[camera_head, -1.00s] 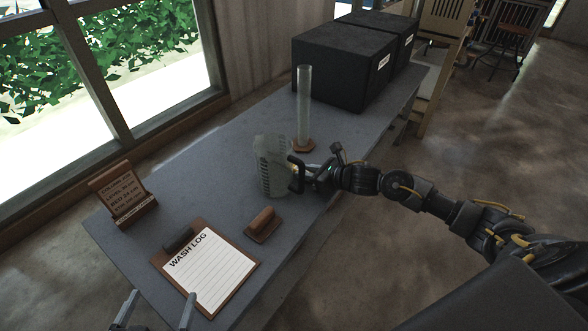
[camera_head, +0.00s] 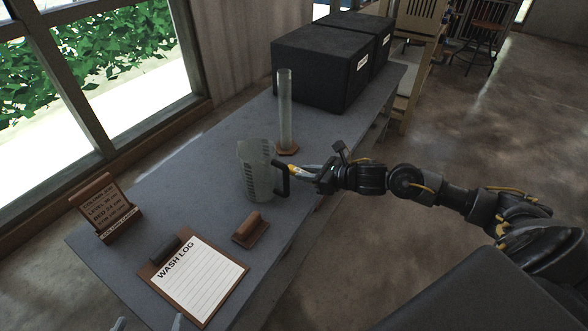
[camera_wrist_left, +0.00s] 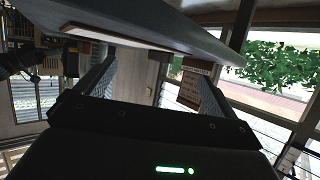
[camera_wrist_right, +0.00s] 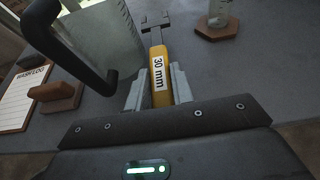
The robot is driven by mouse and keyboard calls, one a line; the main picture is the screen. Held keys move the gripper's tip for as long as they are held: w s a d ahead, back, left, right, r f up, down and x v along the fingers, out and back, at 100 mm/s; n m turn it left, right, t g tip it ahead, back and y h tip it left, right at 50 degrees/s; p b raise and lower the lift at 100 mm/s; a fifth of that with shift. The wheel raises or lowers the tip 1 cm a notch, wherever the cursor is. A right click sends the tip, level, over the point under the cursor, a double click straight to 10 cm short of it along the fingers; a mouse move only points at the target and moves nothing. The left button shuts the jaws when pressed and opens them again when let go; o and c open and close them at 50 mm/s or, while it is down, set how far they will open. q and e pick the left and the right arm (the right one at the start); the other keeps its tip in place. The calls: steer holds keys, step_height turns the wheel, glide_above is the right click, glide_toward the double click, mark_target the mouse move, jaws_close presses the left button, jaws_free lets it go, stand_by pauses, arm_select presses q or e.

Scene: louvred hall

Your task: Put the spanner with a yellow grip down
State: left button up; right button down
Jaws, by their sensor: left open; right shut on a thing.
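The spanner with a yellow grip (camera_wrist_right: 158,68) is held between the fingers of my right gripper (camera_wrist_right: 155,95); its label reads "30 mm" and its grey jaw end points away from me. In the head view the yellow grip (camera_head: 294,170) shows beside the jug's handle, and my right gripper (camera_head: 312,177) is over the right edge of the table. Whether the spanner touches the table or the jug I cannot tell. My left gripper (camera_wrist_left: 150,85) is open and empty, low by the table's near edge; only its fingertips (camera_head: 148,324) show in the head view.
A clear measuring jug (camera_head: 257,172) stands close left of the spanner. A glass cylinder on a wooden foot (camera_head: 286,112) stands behind. A wooden block (camera_head: 251,229), a wash log clipboard (camera_head: 205,285), a sign stand (camera_head: 106,207) and black boxes (camera_head: 318,68) share the grey table (camera_head: 185,190).

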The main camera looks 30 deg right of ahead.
arm_select(q)
steer(key=shift+s+a+f+g+y, duration=0.4)
steer(key=shift+a+f, duration=0.2)
steer(key=shift+f, duration=0.15)
arm_select(e)
steer(key=s+d, duration=0.6)
steer(key=s, duration=0.5)
steer(key=shift+d, duration=0.2)
